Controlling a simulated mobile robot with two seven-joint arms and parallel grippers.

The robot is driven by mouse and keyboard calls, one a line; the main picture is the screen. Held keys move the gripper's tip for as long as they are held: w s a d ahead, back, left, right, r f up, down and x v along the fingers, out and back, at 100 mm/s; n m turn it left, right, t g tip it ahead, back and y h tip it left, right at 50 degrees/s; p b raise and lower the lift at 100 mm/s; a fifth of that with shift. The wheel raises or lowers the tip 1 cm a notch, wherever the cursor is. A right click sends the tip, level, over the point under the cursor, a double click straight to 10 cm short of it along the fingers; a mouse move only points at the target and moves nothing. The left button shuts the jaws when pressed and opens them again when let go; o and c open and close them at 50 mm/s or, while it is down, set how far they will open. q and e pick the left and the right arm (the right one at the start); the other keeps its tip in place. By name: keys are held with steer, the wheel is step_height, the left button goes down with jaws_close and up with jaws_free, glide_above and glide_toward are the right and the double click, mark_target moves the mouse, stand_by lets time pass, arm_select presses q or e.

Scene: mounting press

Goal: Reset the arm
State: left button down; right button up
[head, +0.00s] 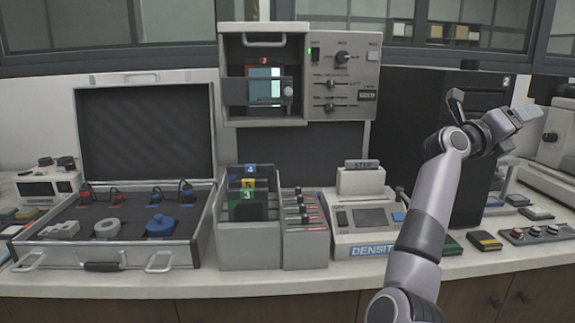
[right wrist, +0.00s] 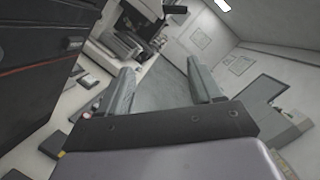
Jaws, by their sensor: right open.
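My right arm (head: 424,225) rises from the bottom of the head view, bent at the elbow, with its wrist in front of the dark cabinet marked 2 (head: 478,195). My right gripper (head: 487,109) is held above the bench at the right. In the right wrist view its two fingers (right wrist: 163,90) are spread apart with nothing between them, so it is open and empty. My left gripper is not in view.
An open case (head: 190,170) with tools lies at the left. A rack with numbered dividers (head: 249,247), a densitometer (head: 372,222) and a wall unit (head: 262,115) stand in the middle. Small boxes and a knob panel (head: 540,234) lie at the right.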

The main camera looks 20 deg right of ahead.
steer(key=w+a+f+n+t+y+p, duration=0.1)
steer(key=w+a+f+n+t+y, duration=0.2)
steer(key=a+n+t, duration=0.55)
steer(key=w+a+f+n+t+y+p, duration=0.1)
steer(key=w+a+f+n+t, duration=0.4)
steer(key=n, duration=0.6)
steer(key=w+a+f+n+t+y+p, duration=0.1)
steer(key=a+f+n+t+y, duration=0.15)
steer(key=a+n+t, duration=0.45)
steer(key=a+f+n+t+y, duration=0.3)
steer(key=a+f+n+y, duration=0.2)
steer(key=f+n+y, duration=0.35)
steer(key=s+a+f+n+g+y+p, duration=0.1)
steer(key=s+a+f+n+g+y, duration=0.35)
steer(key=f, duration=0.45)
steer(key=s+a+f+n+g+y+p, duration=0.1)
steer(key=s+a+f+n+g, duration=0.1)
steer(key=s+a+f+n, duration=0.45)
steer(key=s+a+f+g, duration=0.2)
steer(key=s+a+f, duration=0.1)
steer(key=s+f, duration=0.3)
steer(key=s+a+f+n+g+y+p, duration=0.1)
steer(key=s+a+f+g, duration=0.2)
steer(key=s+f, duration=0.3)
steer(key=shift+s+a+f+g, duration=0.2)
steer(key=shift+a+f+g, duration=0.1)
steer(key=shift+a+f, duration=0.1)
steer(key=shift+y, duration=0.25)
